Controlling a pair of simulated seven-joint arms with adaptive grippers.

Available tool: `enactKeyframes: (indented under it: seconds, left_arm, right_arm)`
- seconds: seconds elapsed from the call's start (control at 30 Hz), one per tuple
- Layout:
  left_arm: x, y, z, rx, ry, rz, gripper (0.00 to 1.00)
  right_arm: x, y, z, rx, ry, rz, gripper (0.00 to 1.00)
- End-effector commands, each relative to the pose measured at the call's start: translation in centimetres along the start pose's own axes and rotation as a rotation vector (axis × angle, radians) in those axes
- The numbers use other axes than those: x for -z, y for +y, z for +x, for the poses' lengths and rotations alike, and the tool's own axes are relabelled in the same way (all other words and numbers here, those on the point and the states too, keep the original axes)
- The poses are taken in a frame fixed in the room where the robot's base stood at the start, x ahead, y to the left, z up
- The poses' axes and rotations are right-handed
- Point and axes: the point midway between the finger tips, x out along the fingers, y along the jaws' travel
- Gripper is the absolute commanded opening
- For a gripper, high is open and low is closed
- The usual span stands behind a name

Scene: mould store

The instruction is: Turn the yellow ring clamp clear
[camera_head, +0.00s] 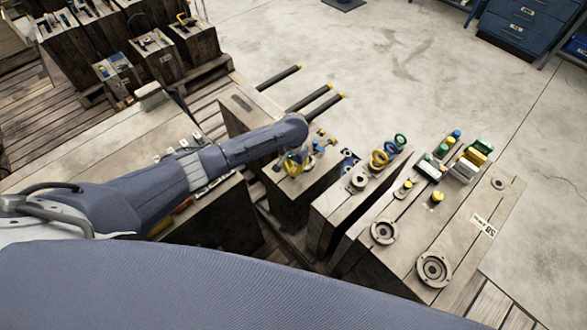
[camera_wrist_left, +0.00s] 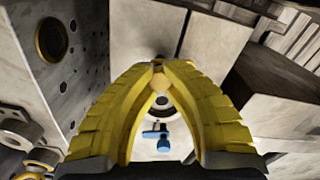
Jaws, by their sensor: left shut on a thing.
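My left gripper (camera_head: 293,166) is low over the top of a steel mould block (camera_head: 325,171), left of the other two blocks. In the left wrist view its yellow fingers (camera_wrist_left: 160,68) close together at the tips on a small tan-yellow piece (camera_wrist_left: 159,67). I cannot tell whether this piece is part of the ring clamp; the fingers hide most of it. A blue T-shaped handle (camera_wrist_left: 157,137) and a pale round part show between the fingers. A yellow ring (camera_head: 379,158) stands on the middle block, apart from the gripper, beside a green ring (camera_head: 400,140). My right gripper is not in view.
Narrow gaps separate the blocks. Dark rods with yellow ends (camera_head: 315,97) stick out behind the left block. Bare concrete floor lies beyond.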

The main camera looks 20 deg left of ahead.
Motion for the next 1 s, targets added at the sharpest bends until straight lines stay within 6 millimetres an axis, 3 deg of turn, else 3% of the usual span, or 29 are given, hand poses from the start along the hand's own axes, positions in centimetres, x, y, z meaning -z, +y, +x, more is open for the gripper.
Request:
enactKeyframes:
  seconds: [0.3, 0.33, 0.63, 1.0]
  left_arm:
    - [0.04, -0.03, -0.04, 0.001, 0.001, 0.0, 0.0]
    - [0.04, -0.03, -0.04, 0.001, 0.001, 0.0, 0.12]
    - [0.02, -0.02, -0.02, 0.001, 0.0, 0.001, 0.46]
    - [0.05, -0.03, -0.75, 0.0, 0.001, 0.002, 0.46]
  right_arm:
    - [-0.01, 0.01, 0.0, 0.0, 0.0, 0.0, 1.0]
    - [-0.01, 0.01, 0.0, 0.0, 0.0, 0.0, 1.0]
    - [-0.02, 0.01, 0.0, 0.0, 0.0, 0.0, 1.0]
    - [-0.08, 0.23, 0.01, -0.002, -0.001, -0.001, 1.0]
